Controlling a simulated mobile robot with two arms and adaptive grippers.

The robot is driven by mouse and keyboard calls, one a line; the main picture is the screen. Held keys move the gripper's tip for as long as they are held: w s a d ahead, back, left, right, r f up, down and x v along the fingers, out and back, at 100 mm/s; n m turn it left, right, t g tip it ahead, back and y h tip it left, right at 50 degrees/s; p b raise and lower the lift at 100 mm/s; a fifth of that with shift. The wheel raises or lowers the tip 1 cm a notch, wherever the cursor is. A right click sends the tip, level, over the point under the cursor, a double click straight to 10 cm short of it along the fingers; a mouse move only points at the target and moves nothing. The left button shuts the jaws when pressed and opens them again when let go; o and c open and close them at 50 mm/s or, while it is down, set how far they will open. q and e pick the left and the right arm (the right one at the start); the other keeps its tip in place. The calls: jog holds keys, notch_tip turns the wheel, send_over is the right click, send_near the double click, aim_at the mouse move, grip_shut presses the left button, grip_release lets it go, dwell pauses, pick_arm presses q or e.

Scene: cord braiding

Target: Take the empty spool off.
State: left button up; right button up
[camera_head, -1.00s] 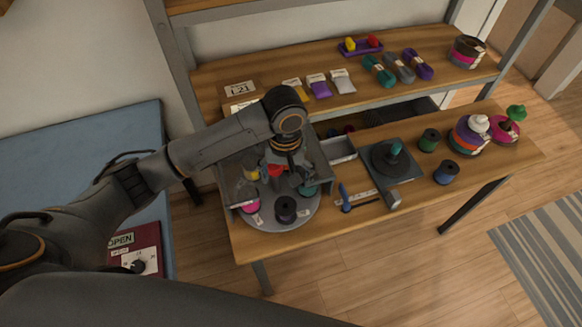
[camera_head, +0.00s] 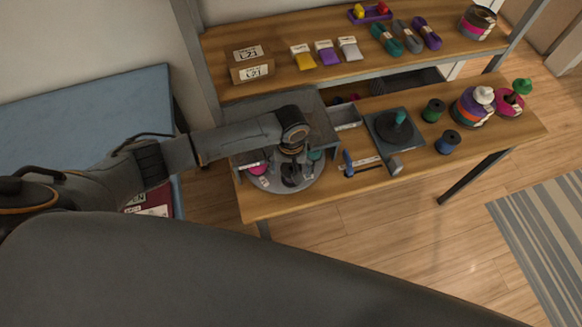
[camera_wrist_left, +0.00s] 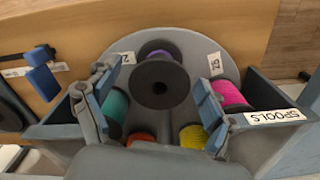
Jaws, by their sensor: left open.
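A black spool (camera_wrist_left: 180,88) with no cord showing on its face stands on a round grey turntable (camera_wrist_left: 208,50) in the left wrist view. A purple rim shows behind it. In the head view the black spool (camera_head: 291,181) is near the turntable's front, partly covered by my gripper. My left gripper (camera_wrist_left: 155,84) is open, with one finger on each side of the black spool. I cannot tell whether the fingers touch it. In the head view my left gripper (camera_head: 291,163) is above the turntable. My right gripper is not in view.
Teal (camera_wrist_left: 115,108), pink (camera_wrist_left: 230,94), yellow (camera_wrist_left: 193,136) and orange spools stand around the turntable, close to the fingers. A grey housing with a SPOOLS label (camera_wrist_left: 272,117) flanks it. A blue-handled tool (camera_head: 348,163) and a braiding stand (camera_head: 394,128) are to the right.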

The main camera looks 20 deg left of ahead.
pick_arm(q)
jog(key=c, duration=1.3)
jog(key=shift+s, duration=0.1)
jog(key=shift+c, duration=0.3)
jog(key=shift+s, duration=0.1)
jog(key=shift+c, duration=0.5)
jog(key=o, duration=0.6)
jog(key=shift+f, duration=0.1)
jog(key=c, duration=0.6)
